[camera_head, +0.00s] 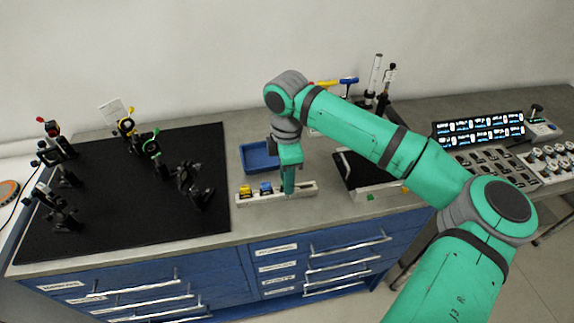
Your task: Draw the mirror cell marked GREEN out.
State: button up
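My gripper (289,190) points down over the right part of a long pale holder (306,188) on the bench. Its fingers are seen edge-on, so I cannot tell whether they are open or shut or whether anything is between them. The holder carries a yellow piece (245,191) and a blue piece (266,188) left of my gripper. A green piece in the holder cannot be made out; my gripper covers part of it. On the black board, a mount with a green ring (151,148) stands upright, well left of my gripper.
The black board (110,215) holds several dark mounts, one with a yellow ring (126,126) and one with red (52,128). A blue tray (258,158) lies behind the holder. A black-topped box (365,172) stands to the right. Blue drawers (300,262) are below the bench edge.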

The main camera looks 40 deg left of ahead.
jog(key=shift+f, duration=1)
grip_shut()
jog(key=shift+w+r, duration=0.1)
jog(key=shift+d+r, duration=0.1)
jog(key=shift+r, duration=0.2)
jog(key=shift+s+r, duration=0.2)
jog(key=shift+r, duration=1.15)
